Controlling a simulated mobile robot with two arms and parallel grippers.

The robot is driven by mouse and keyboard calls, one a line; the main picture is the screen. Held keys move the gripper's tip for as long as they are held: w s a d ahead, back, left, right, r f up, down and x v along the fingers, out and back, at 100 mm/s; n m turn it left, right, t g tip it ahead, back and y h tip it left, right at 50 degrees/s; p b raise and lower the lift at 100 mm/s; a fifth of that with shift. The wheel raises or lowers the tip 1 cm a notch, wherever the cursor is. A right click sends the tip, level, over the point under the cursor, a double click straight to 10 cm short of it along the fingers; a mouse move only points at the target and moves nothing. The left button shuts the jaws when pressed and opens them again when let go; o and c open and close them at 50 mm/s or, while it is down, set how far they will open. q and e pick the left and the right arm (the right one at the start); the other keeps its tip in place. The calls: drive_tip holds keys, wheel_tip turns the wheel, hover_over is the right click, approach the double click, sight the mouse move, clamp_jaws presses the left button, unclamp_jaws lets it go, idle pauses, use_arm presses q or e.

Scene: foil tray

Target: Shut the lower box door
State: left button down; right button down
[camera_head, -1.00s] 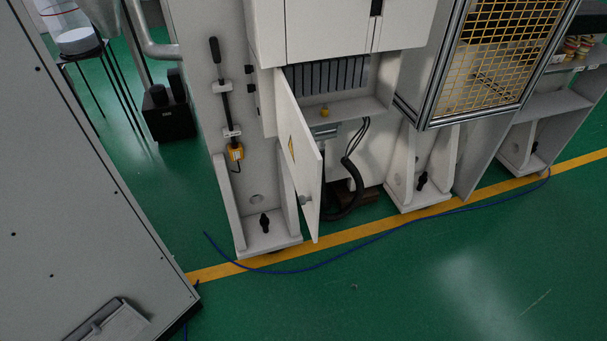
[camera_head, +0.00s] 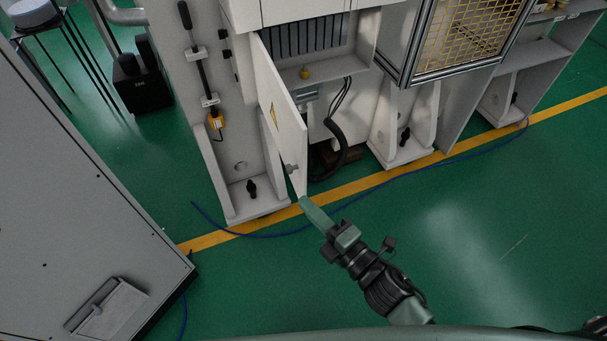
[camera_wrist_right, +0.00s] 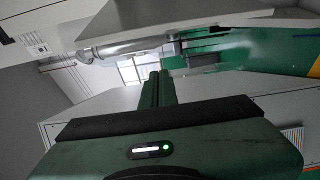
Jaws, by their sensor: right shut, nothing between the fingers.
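The lower box door (camera_head: 282,118) is a white panel with a small yellow mark and a knob near its lower free end. It stands ajar, swung out from the grey-white machine, and the box inside (camera_head: 318,72) shows with slats, a yellow knob and black cables. My right gripper (camera_head: 305,203) is shut and empty, with its tips at the door's lower free corner; I cannot tell whether they touch. In the right wrist view its closed fingers (camera_wrist_right: 158,86) point away from the camera. My left gripper is not in view.
A large grey cabinet (camera_head: 70,190) stands at the left. A blue cable (camera_head: 265,236) lies on the green floor near the yellow line (camera_head: 365,182). A yellow mesh guard (camera_head: 465,38) is at upper right. The floor at right is clear.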

sight(303, 179)
drive_tip(key=w+p, duration=0.1)
drive_tip(key=w, duration=0.1)
drive_tip(key=w+p, duration=0.1)
drive_tip(key=w, duration=0.2)
drive_tip(key=w+p, duration=0.1)
drive_tip(key=w, duration=0.2)
drive_tip(key=shift+a+p, duration=0.4)
